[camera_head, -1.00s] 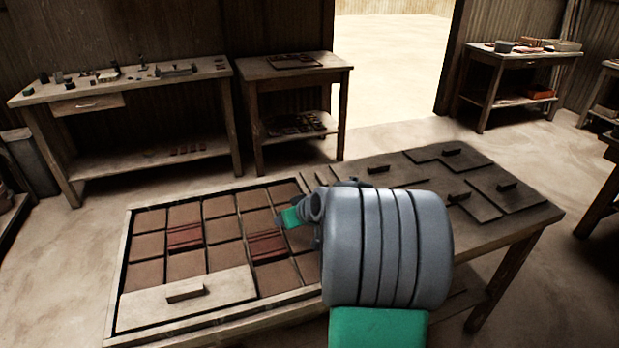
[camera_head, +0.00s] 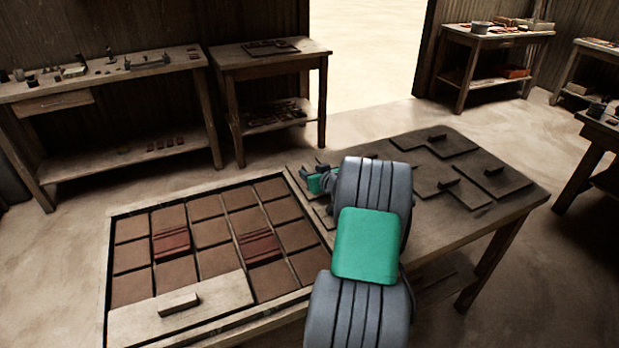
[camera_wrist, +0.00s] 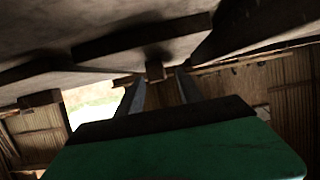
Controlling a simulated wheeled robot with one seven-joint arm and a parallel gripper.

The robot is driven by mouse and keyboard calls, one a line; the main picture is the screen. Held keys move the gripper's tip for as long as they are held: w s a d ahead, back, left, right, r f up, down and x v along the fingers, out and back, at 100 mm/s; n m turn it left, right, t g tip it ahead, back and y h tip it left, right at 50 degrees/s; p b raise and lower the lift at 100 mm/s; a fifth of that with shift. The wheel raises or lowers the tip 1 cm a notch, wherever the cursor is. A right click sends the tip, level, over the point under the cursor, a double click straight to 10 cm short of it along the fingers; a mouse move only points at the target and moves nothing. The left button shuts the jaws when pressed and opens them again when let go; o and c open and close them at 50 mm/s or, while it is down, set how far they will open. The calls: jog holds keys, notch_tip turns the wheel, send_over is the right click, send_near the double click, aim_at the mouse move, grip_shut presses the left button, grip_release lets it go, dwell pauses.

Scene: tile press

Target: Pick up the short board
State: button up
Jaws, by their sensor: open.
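Several dark flat boards with block handles lie on the right half of the table. One board (camera_head: 437,145) is at the far edge, one (camera_head: 505,186) at the right and one (camera_head: 425,187) nearer the middle. More board pieces by my arm are partly hidden behind it. I cannot tell for certain which is the short board. My gripper (camera_head: 314,181) is low over the table, just right of the tile tray. In the wrist view my gripper (camera_wrist: 160,88) is open, with a small handle block (camera_wrist: 155,71) near its fingertips, under a dark board edge (camera_wrist: 140,38).
A tile tray (camera_head: 107,270) with brown and red tiles fills the left of the table. A pale board (camera_head: 215,303) with a handle lies across its front. Side benches (camera_head: 270,62) stand behind, with open floor between.

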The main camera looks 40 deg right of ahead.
jog(key=shift+c, duration=0.4)
grip_shut()
